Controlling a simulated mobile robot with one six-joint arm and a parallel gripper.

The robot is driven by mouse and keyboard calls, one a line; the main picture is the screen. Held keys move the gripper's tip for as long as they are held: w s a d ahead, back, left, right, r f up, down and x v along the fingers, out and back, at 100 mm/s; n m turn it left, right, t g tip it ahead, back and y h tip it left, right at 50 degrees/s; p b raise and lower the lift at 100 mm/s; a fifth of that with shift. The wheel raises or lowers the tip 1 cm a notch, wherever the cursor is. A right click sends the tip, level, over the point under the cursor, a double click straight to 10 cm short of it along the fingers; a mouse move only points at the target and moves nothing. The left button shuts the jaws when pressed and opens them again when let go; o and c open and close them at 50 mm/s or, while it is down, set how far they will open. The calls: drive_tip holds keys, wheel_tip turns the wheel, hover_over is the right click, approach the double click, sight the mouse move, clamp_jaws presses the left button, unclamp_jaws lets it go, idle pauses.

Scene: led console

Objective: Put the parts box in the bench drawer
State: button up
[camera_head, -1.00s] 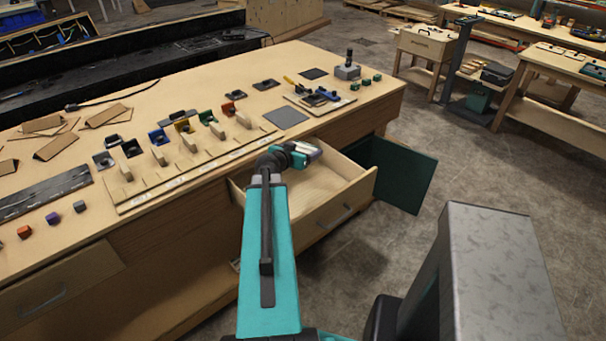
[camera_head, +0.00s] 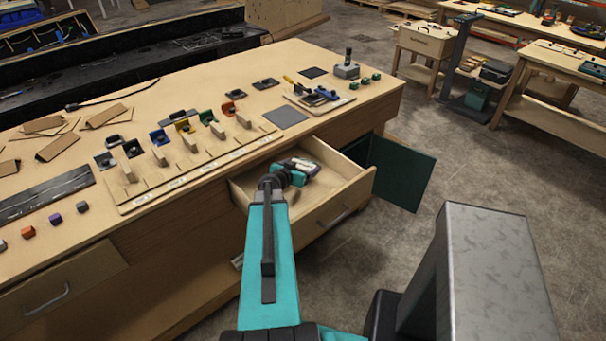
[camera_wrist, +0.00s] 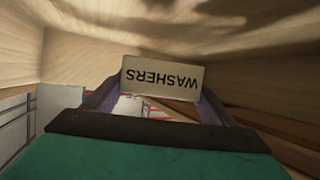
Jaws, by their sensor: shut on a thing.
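The parts box (camera_wrist: 162,76) is a small pale box with a label that reads WASHERS, upside down in the wrist view. My gripper (camera_head: 302,166) is shut on it, with one finger on each side. In the head view the gripper is inside the open bench drawer (camera_head: 345,192), low between its walls; the box is hardly visible there. Wooden drawer surfaces surround the box in the wrist view. I cannot tell whether the box touches the drawer floor.
The bench top (camera_head: 330,122) above the drawer holds a grey square pad (camera_head: 285,117) and a rack of coloured parts (camera_head: 185,165). A dark green door (camera_head: 402,172) stands open right of the drawer. A second drawer (camera_head: 60,292) at left is closed.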

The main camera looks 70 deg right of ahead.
drive_tip(key=shift+f+p, duration=0.65)
drive_tip(key=shift+f, duration=1.5)
drive_tip(key=shift+f+b, duration=0.15)
drive_tip(key=shift+b, duration=0.25)
drive_tip(key=o, duration=1.1)
drive_tip(key=shift+o, duration=0.2)
drive_tip(key=shift+r+p, duration=0.25)
drive_tip(key=shift+p, duration=0.2)
drive_tip(key=shift+w+a+b, duration=0.1)
drive_tip(key=shift+a+b, duration=0.25)
drive_tip(key=shift+a, duration=0.05)
drive_tip(key=shift+b+v, duration=1.4)
drive_tip(key=shift+v, duration=1.45)
drive_tip(key=shift+w+a+r, duration=0.1)
drive_tip(key=shift+a+r, duration=0.15)
drive_tip(key=shift+a, duration=0.2)
